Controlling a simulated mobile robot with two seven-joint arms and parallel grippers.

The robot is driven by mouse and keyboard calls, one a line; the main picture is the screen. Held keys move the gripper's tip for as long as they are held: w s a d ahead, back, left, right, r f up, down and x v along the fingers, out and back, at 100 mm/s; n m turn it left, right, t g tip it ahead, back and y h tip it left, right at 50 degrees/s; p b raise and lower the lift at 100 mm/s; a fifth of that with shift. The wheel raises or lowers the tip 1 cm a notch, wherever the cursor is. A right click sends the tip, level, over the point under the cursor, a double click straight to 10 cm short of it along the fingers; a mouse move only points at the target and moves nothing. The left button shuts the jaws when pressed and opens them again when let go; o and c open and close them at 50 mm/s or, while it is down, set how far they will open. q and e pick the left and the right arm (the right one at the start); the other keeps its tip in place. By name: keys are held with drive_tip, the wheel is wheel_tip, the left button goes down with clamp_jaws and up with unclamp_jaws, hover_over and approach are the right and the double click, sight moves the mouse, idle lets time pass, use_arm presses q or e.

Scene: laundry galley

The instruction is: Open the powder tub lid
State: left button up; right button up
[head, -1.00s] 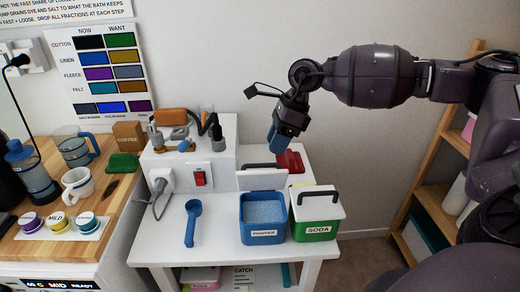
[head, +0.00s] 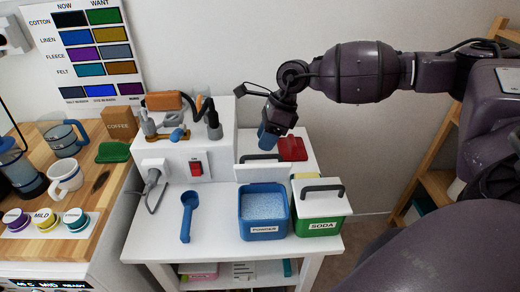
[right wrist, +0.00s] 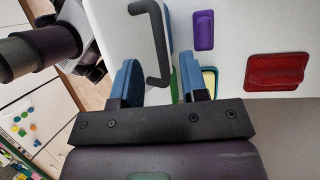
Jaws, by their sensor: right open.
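The blue powder tub (head: 263,228) stands on the white table, its top uncovered and pale powder showing inside. Its white lid (head: 262,174) stands raised at the tub's back edge, with a dark handle (head: 262,157) on its far side. My right gripper (head: 267,144) is just above and behind the raised lid, pointing down. In the right wrist view its blue fingers (right wrist: 157,75) are apart, and a dark handle (right wrist: 160,45) shows in the gap between them. I cannot tell whether they touch it; nothing is gripped. My left gripper is not in view.
The green soda tub (head: 321,227) with its lid on stands close to the right. A blue scoop (head: 187,215) lies to the left. A red item (head: 292,148) lies behind. A white box (head: 184,158) with a switch and fittings stands back left.

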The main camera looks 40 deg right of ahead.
drive_tip(key=shift+x, duration=2.1)
clamp_jaws()
